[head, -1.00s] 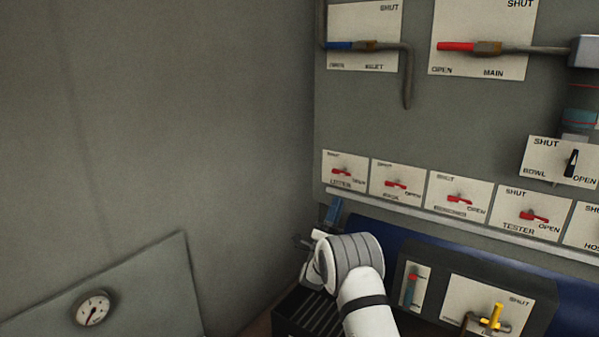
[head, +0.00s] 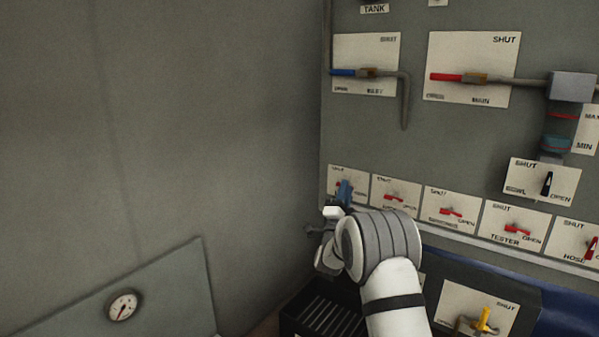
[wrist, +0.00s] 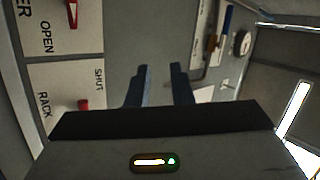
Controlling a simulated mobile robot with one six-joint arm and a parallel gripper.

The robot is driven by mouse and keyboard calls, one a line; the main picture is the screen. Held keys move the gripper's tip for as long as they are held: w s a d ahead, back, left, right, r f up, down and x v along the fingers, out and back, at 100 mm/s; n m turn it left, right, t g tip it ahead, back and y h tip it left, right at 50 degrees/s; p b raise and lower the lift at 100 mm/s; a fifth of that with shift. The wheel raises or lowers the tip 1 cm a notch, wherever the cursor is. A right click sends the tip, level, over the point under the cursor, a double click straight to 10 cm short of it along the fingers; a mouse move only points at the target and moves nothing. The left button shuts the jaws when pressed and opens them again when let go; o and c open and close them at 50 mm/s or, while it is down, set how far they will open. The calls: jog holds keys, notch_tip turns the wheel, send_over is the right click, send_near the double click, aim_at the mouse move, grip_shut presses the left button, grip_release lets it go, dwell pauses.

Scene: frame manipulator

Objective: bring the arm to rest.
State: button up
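My gripper (head: 343,190) shows in the head view at the lower middle, its blue fingers in front of the leftmost small valve plate (head: 335,172). Whether it touches the plate cannot be told from this view. In the wrist view my gripper (wrist: 160,72) has its two blue fingers apart, with nothing between them. My white and grey arm rises from the bottom of the head view.
A grey panel (head: 375,145) carries a row of red-handled valves, a blue lever (head: 343,73) and a red lever (head: 446,77). A black slotted box (head: 325,318) is below my wrist. A gauge (head: 123,306) is lower left. The left wall is bare.

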notch_tip(320, 180, up, 11)
jog(key=s+n+g+y+p, duration=0.2)
jog(key=n+g+y+p, duration=0.1)
jog(key=n+y+p, duration=0.3)
jog(key=s+r+n+g+y+p, duration=0.2)
jog(key=s+r+n+g+p, duration=0.3)
jog(key=s+p, duration=0.35)
jog(key=s+r+n+g+p, duration=0.2)
jog(key=s+g+p, duration=0.2)
jog(key=s, duration=0.9)
jog(key=s+d+r+n+g+p, duration=0.1)
jog(key=s+g+p, duration=0.3)
jog(key=s, duration=0.9)
jog(key=s+r+n+g+p, duration=0.3)
jog(key=s+p, duration=0.5)
jog(key=s, duration=0.5)
jog(key=shift+s+d+r+n+g+y, duration=0.15)
jog(key=shift+d+r+n+g+y, duration=0.25)
jog(key=shift+g, duration=0.7)
jog(key=shift+a, duration=0.1)
